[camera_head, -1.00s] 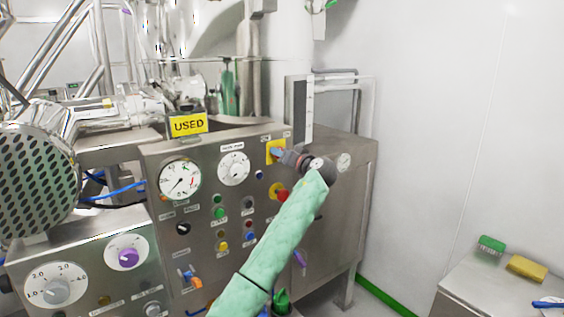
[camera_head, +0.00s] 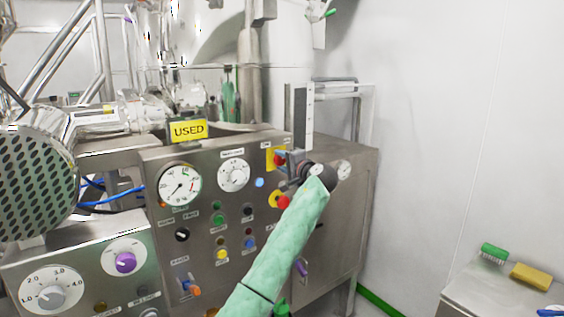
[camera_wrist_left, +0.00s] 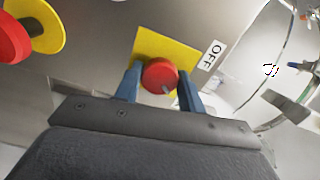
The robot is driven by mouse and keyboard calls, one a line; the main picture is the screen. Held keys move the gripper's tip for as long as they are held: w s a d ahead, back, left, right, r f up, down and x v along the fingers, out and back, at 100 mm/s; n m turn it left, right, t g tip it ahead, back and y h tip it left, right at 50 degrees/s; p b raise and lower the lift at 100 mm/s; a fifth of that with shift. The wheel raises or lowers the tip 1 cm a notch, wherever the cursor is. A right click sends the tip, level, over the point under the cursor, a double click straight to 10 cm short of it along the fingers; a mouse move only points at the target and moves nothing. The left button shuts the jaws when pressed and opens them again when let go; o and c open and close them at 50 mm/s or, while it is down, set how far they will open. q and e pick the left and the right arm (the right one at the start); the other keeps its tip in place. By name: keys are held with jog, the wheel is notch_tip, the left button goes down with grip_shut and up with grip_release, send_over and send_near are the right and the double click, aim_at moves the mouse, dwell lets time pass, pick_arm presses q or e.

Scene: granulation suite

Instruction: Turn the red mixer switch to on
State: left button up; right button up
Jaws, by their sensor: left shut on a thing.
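The red mixer switch (camera_head: 279,160) sits on a yellow plate (camera_head: 269,156) at the upper right of the steel control panel (camera_head: 205,262). My left gripper (camera_head: 284,159) reaches it from the right, along a green-sleeved arm. In the left wrist view the round red knob (camera_wrist_left: 159,75) lies between my two blue fingers, which are shut on it. A small pale mark shows low on the knob. An OFF label (camera_wrist_left: 211,55) stands to the right of the yellow plate. The gripper partly covers the switch in the head view. My right gripper is not in view.
A second red button on a yellow disc (camera_head: 282,201) sits just below the switch; it also shows in the left wrist view (camera_wrist_left: 12,38). A pale blue lamp (camera_head: 260,182) is beside the gripper. A side table (camera_head: 500,292) at right holds brushes.

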pick_arm(q)
jog(key=shift+m, duration=1)
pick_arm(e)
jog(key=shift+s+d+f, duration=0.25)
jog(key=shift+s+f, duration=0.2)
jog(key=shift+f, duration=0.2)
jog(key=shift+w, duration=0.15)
pick_arm(q)
jog(key=o, duration=1)
jog(key=shift+d, duration=0.1)
jog(key=shift+c, duration=0.2)
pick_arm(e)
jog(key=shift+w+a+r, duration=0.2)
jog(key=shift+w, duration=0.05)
